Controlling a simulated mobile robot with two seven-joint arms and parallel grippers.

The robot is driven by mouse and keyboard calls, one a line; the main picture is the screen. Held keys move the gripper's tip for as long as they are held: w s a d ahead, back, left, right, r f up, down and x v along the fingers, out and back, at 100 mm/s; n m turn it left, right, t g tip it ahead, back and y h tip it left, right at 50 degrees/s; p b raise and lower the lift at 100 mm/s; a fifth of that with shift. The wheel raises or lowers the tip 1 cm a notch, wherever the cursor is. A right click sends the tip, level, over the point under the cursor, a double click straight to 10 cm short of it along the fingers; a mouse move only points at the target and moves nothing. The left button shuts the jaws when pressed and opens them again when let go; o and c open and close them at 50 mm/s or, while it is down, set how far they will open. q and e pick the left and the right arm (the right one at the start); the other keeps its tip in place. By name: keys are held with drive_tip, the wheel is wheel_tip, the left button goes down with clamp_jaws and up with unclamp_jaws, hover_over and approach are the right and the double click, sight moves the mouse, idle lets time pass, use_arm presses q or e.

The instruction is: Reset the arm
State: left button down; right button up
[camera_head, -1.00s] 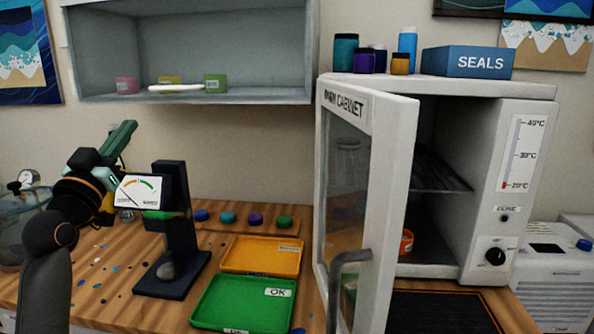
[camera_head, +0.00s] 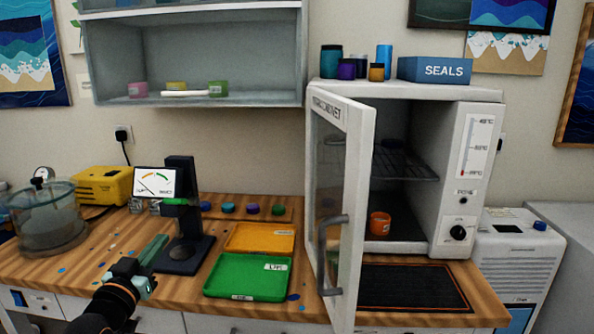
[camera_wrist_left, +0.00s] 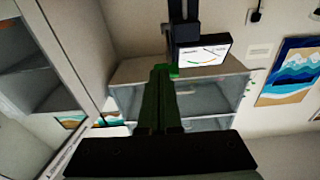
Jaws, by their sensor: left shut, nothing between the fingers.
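My left gripper (camera_head: 152,250) is low at the front left of the wooden bench, just left of the black gauge stand (camera_head: 183,240). Its green fingers are closed together with nothing between them. In the left wrist view the shut fingers (camera_wrist_left: 160,75) point up the picture toward the gauge display (camera_wrist_left: 204,52) and its green part. The gauge display also shows in the head view (camera_head: 157,182). My right gripper is in neither view.
The warm cabinet's door (camera_head: 340,200) stands open, with an orange cup (camera_head: 380,224) inside. A green tray (camera_head: 245,292) and an orange tray (camera_head: 245,248) lie right of the stand. A glass vessel (camera_head: 45,225) and a yellow box (camera_head: 100,185) stand at left. A black mat (camera_head: 410,287) is clear.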

use_arm(q)
drive_tip(key=s+d+f+g+p, duration=0.25)
drive_tip(key=s+f, duration=0.45)
drive_tip(key=f, duration=0.4)
drive_tip(key=s+d+f+g+p, duration=0.1)
drive_tip(key=s+d+f+g, duration=0.4)
drive_tip(key=f, duration=0.6)
drive_tip(key=s+d+f+g+p, duration=0.1)
drive_tip(key=s+f, duration=0.4)
drive_tip(key=s, duration=0.5)
drive_tip(key=s+d+f+g+p, duration=0.1)
drive_tip(key=s+d+f, duration=0.2)
drive_tip(key=s, duration=0.8)
wheel_tip(320, 180, down, 2)
drive_tip(key=shift+f+m, duration=0.2)
drive_tip(key=shift+m, duration=0.1)
